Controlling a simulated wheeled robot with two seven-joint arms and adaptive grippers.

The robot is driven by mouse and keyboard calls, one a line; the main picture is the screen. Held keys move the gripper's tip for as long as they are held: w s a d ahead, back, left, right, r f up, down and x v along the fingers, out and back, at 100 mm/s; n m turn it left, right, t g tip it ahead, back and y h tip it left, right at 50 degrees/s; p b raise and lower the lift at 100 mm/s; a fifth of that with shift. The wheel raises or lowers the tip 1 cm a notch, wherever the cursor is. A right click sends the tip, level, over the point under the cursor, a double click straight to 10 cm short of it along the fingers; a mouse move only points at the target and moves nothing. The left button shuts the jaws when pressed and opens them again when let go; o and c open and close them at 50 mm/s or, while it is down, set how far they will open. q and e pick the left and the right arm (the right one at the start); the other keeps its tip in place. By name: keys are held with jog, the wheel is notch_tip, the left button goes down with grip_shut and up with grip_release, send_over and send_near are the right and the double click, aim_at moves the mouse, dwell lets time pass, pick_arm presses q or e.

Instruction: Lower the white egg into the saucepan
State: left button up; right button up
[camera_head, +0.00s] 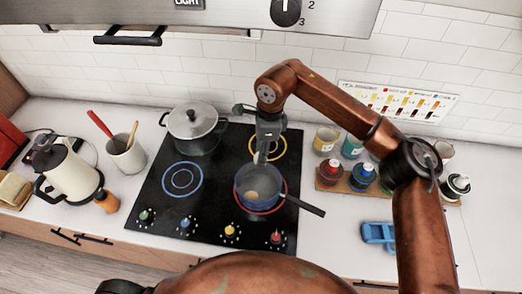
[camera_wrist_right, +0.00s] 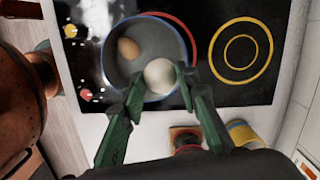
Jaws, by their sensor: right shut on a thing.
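The saucepan (camera_head: 270,181) stands on the red-ringed burner of the black hob, its dark handle pointing to the lower right. A brown egg (camera_head: 252,195) lies inside the pan and also shows in the right wrist view (camera_wrist_right: 128,48). My right gripper (camera_head: 262,157) points down over the pan's far side. In the right wrist view its green fingers (camera_wrist_right: 161,82) are shut on the white egg (camera_wrist_right: 159,74). The white egg appears over the pan opening; its exact height is hard to tell. My left gripper is not in view.
A lidded grey pot (camera_head: 194,128) stands on the back left burner. A rack of jars (camera_head: 345,180) is right of the hob. A kettle (camera_head: 67,170) and a utensil crock (camera_head: 126,155) stand left. A blue object (camera_head: 378,234) lies on the right counter.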

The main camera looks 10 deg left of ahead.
pick_arm(q)
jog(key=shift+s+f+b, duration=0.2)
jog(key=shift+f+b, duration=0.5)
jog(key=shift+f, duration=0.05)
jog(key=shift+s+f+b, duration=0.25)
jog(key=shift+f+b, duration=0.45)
jog(key=shift+b, duration=0.05)
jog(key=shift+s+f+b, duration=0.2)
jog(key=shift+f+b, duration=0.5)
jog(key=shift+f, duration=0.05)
pick_arm(e)
notch_tip(320, 180, down, 8)
jog(key=shift+f, duration=0.2)
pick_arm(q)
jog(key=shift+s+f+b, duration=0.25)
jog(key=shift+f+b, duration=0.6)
pick_arm(e)
jog(key=shift+f, duration=1.7)
jog(key=o, duration=0.8)
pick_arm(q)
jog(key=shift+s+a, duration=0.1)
pick_arm(e)
jog(key=shift+r, duration=0.15)
jog(key=r, duration=0.4)
jog(key=d+r, duration=0.1)
jog(key=r, duration=0.6)
jog(key=shift+w+d+r, duration=0.15)
jog(key=shift+w+r, duration=0.05)
jog(key=shift+r, duration=0.15)
